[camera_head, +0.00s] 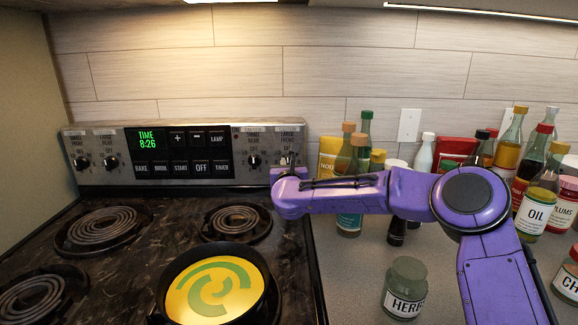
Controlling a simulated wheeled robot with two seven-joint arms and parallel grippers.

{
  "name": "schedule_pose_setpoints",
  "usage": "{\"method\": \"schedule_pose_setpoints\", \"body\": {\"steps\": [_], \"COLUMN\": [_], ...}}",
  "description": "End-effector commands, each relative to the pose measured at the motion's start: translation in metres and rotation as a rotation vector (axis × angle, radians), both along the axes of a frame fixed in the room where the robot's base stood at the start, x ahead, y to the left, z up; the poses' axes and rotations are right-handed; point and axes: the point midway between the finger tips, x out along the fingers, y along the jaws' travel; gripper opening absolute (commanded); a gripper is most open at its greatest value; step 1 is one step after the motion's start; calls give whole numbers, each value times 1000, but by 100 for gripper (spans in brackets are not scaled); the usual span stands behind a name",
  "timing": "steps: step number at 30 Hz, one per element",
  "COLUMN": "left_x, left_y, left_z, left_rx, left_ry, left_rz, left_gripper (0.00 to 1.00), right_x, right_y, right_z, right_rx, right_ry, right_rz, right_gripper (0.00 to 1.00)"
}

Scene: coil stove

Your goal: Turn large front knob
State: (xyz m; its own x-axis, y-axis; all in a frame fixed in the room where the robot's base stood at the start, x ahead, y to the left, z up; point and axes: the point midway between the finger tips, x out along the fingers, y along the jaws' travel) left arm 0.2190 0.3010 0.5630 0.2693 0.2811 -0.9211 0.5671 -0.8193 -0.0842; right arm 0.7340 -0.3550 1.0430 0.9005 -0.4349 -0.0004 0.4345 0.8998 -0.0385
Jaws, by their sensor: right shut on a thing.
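The stove's back panel (216,138) carries knobs at both ends. The large front knob (287,160) is the rightmost one, under its own label, and is mostly hidden by my right gripper. My purple right gripper (284,168) reaches in from the right along the panel's right end and is shut on this knob. The knob's pointer cannot be made out. My left gripper is not in view.
A pan (213,285) with a yellow and green inside sits on the front right burner. Other coil burners (103,227) are bare. The herb jar (405,287) and several bottles stand on the counter near my right arm.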

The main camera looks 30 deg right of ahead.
Motion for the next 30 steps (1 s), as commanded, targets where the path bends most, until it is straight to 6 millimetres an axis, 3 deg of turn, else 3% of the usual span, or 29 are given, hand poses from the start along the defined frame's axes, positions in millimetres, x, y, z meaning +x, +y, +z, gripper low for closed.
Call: {"method": "schedule_pose_setpoints", "body": {"steps": [30], "left_x": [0], "left_y": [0], "left_z": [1], "left_rx": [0], "left_ry": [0], "left_rz": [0], "left_gripper": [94], "right_x": [1], "right_y": [3], "right_z": [-3], "right_rx": [-681], "right_ry": [332], "right_rz": [2], "right_gripper": [0]}}
